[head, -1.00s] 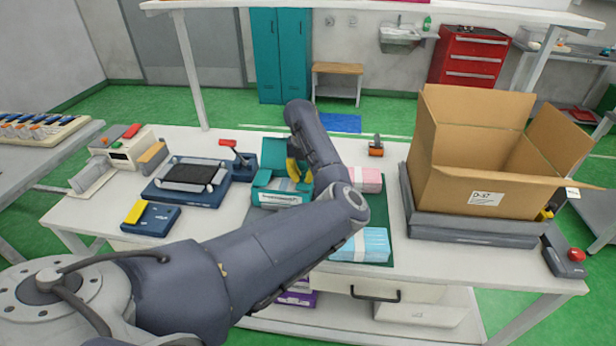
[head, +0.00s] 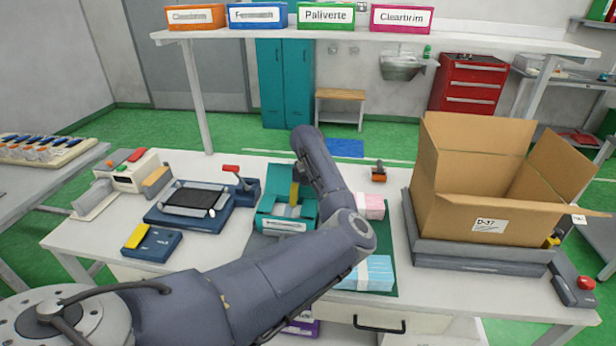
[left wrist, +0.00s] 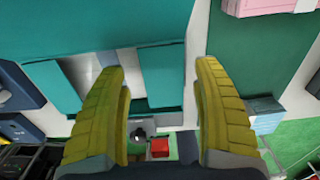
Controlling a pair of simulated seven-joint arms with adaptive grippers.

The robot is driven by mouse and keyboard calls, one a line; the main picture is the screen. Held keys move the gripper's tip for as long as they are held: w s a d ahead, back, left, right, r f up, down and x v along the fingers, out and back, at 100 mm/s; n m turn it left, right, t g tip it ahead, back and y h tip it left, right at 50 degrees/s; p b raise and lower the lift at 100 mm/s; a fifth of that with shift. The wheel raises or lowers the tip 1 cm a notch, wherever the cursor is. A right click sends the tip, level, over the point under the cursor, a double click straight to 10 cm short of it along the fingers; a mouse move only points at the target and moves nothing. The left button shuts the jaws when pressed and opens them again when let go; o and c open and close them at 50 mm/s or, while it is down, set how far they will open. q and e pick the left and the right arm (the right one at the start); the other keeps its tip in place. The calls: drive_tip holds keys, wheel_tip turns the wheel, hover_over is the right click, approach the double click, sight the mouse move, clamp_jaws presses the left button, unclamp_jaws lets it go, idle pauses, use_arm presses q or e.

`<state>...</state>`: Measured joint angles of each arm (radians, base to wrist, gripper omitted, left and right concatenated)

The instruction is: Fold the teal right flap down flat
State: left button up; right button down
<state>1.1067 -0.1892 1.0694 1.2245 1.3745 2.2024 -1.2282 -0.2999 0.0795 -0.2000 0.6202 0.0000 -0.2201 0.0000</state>
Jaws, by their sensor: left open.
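The teal box (head: 284,226) stands open on the table, its lid (head: 278,174) raised at the back. A right flap (head: 311,207) shows at its right side, partly behind my arm. In the left wrist view, the raised lid (left wrist: 90,25) fills the upper left, and teal flaps lie at the left (left wrist: 52,90) and right (left wrist: 162,80) of the opening. My left gripper (left wrist: 160,95) is open, its yellow fingers spread, with the right flap showing between them. It shows over the box in the head view (head: 294,192); contact cannot be told. My right gripper is not in view.
Pink packs (head: 369,205) and blue packs (head: 368,272) lie right of the box on a green mat (head: 384,238). A cardboard carton (head: 465,190) stands at the right. A dark blue tray device (head: 190,203) and a red-handled device (head: 240,184) are at the left.

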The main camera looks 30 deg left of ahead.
use_arm(q)
wheel_tip(320, 180, up, 20)
drive_tip(key=shift+f, duration=0.25)
idle(2.3)
idle(0.6)
wheel_tip(320, 180, up, 12)
idle(0.6)
drive_tip(key=shift+a, duration=0.1)
